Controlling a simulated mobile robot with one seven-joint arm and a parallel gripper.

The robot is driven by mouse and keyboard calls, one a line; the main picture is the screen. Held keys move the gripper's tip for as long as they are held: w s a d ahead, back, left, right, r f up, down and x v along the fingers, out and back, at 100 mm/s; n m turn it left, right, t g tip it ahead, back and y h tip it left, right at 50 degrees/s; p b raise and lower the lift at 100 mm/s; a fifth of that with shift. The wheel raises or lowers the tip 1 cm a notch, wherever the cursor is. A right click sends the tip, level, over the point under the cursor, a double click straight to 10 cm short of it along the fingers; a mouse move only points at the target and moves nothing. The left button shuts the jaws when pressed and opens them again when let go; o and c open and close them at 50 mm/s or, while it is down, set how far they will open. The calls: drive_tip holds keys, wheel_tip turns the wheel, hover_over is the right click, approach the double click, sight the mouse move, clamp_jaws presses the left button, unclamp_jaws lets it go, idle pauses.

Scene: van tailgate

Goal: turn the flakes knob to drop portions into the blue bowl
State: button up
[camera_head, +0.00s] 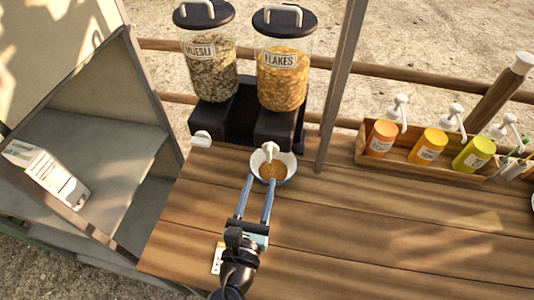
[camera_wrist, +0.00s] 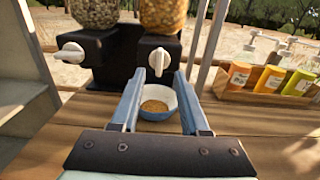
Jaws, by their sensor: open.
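The flakes dispenser (camera_head: 283,75) is a clear canister with a black lid, full of orange flakes. Its white knob (camera_head: 270,150) sits on the front of the black base, and shows upright in the wrist view (camera_wrist: 158,58). The blue bowl (camera_head: 289,167), white inside, stands on the wooden table under the knob with some flakes (camera_wrist: 153,106) in it. My gripper (camera_head: 259,181) is open and empty, its two long fingers pointing toward the bowl. In the wrist view the knob and bowl appear between the fingertips (camera_wrist: 161,75). The fingers hide parts of the bowl's sides.
A muesli dispenser (camera_head: 208,65) stands left of the flakes, with its own white knob (camera_head: 201,139). A metal post (camera_head: 337,90) rises just right of the flakes dispenser. A wooden tray (camera_head: 364,157) of pump bottles is at right. The table's front right is mostly clear.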

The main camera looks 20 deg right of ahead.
sight(268, 154)
drive_tip(key=x, duration=0.8)
drive_tip(key=shift+s, duration=0.1)
clamp_jaws()
